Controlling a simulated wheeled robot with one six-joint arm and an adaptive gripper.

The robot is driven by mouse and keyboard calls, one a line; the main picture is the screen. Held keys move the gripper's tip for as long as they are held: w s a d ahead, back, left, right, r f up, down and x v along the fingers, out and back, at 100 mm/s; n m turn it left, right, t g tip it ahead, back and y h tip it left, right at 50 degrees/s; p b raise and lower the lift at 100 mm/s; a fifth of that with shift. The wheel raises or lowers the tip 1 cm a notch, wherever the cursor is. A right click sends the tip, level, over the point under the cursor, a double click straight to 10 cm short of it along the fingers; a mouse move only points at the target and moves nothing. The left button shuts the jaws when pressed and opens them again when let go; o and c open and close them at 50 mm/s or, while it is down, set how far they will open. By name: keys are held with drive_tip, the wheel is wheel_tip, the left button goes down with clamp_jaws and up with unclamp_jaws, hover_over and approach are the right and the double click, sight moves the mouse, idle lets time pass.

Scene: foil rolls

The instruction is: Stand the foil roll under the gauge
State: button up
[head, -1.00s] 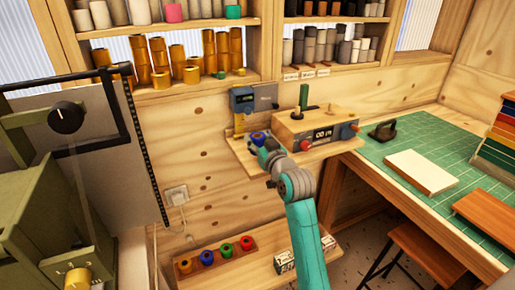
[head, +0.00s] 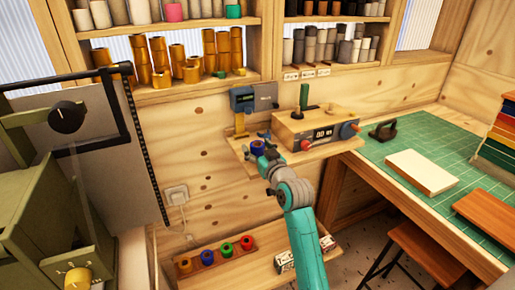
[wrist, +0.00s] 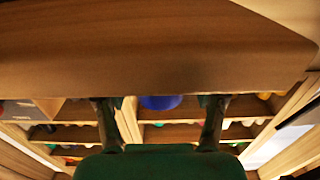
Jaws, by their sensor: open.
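The gauge (head: 254,98) is a blue-grey box on the wall in the head view, with a gold post below its left part. A blue foil roll (head: 257,147) sits on the small wooden shelf (head: 236,153) below and in front of the gauge. Its dark hole faces up, so it looks upright. My gripper (head: 268,159) is at the shelf's front edge, just right of and nearer than the roll. In the wrist view the fingers (wrist: 160,112) are open and apart, with part of the blue roll (wrist: 160,102) between them in the picture. A brown wooden surface hides the rest.
A lower bench holds a rack (head: 215,262) of several coloured rolls. A green machine (head: 50,190) fills the left. A green-matted table (head: 400,155) is at right.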

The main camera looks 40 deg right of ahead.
drive_tip(key=shift+r, duration=0.2)
drive_tip(key=v, duration=1.2)
drive_tip(key=s+a+f+g+y, duration=0.2)
drive_tip(key=s+a+f, duration=1.3)
drive_tip(key=f, duration=0.2)
drive_tip(key=s+a+n+y, duration=0.1)
drive_tip(key=s+a, duration=0.3)
drive_tip(key=s, duration=0.7)
drive_tip(key=s+a+f+n+y, duration=0.1)
drive_tip(key=s+a, duration=0.3)
drive_tip(key=s, duration=0.8)
drive_tip(key=shift+s+n+g+y, duration=0.3)
drive_tip(key=shift+n+y, duration=0.2)
drive_tip(key=shift+n, duration=0.1)
drive_tip(key=shift+a+f, duration=0.15)
